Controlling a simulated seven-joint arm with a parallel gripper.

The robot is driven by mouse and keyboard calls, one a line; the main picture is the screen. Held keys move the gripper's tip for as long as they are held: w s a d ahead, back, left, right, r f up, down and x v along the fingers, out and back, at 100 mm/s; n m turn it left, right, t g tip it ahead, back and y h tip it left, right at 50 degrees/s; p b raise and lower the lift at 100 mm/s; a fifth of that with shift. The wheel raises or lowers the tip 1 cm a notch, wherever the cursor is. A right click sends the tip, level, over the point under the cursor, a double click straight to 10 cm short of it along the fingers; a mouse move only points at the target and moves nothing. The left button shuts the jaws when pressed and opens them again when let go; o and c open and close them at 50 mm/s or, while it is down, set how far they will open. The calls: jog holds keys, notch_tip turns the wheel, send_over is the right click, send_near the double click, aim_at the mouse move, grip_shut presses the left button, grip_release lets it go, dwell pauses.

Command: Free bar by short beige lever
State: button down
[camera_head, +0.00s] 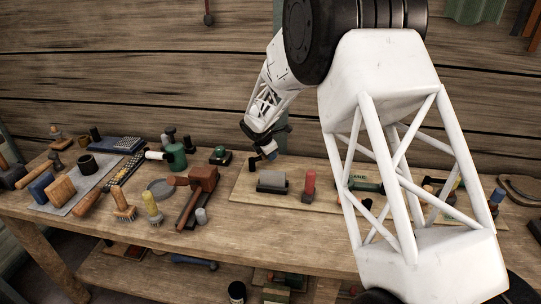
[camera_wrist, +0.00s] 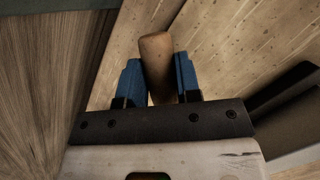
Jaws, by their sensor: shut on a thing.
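My gripper (camera_wrist: 157,68) has its two blue fingers on either side of a short, rounded beige-brown lever (camera_wrist: 156,50) in the wrist view, and it is shut on it. The far end of the lever sticks out past the fingertips; its near end is hidden by the gripper. I cannot tell which part is the bar.
A red upright handle (camera_head: 309,183) stands right of the grey block. A wooden mallet (camera_head: 203,179), brushes and several other tools crowd the bench's left side. My arm hides much of the right side. A dark block (camera_wrist: 287,100) is close on the right in the wrist view.

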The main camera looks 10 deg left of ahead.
aim_at(265, 158)
jog(key=shift+w+a+n, duration=0.15)
jog(key=shift+n, duration=0.15)
jog(key=c, duration=0.8)
grip_release()
jog(key=shift+v, duration=3.9)
